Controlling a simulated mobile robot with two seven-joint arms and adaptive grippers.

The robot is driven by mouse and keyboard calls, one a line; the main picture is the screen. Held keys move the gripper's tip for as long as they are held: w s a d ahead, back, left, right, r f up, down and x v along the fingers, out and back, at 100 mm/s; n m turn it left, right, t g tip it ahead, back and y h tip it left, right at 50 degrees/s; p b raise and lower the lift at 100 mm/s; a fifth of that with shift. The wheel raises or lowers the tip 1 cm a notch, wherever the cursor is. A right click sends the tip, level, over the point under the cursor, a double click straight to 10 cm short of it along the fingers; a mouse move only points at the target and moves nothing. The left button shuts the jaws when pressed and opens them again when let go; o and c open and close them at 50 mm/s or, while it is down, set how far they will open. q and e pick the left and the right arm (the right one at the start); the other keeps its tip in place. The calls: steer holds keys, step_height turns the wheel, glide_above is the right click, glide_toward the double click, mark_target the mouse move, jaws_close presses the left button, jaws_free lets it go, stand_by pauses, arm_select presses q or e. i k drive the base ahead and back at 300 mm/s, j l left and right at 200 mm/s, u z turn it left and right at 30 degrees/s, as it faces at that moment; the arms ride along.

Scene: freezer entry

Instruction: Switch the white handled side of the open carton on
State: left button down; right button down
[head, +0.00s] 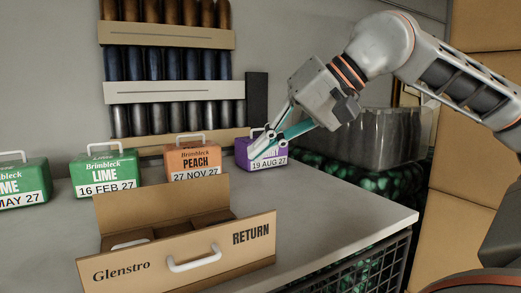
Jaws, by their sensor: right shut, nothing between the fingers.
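The open cardboard carton (115,272) stands at the front of the grey counter. Its front side is marked "Glenstro" and "RETURN" and bears a white handle (194,259). A raised back panel (150,203) stands behind the carton's opening, and another white handle part (130,243) shows inside at the left. The inside is partly hidden by the front side. My right gripper (264,142) is shut and empty, in front of the purple pack (254,160) at the back right, well away from the carton. I cannot tell whether it touches the pack. My left gripper is not in view.
Green lime packs (107,174) and an orange peach pack (192,160) stand along the back of the counter (345,217). A wall rack (170,92) of dark cylinders is behind. A clear bin (375,138) stands at right. The counter right of the carton is clear.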

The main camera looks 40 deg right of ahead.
mark_target(164, 265)
steer(key=k+l, duration=0.7)
steer(key=k, duration=0.2)
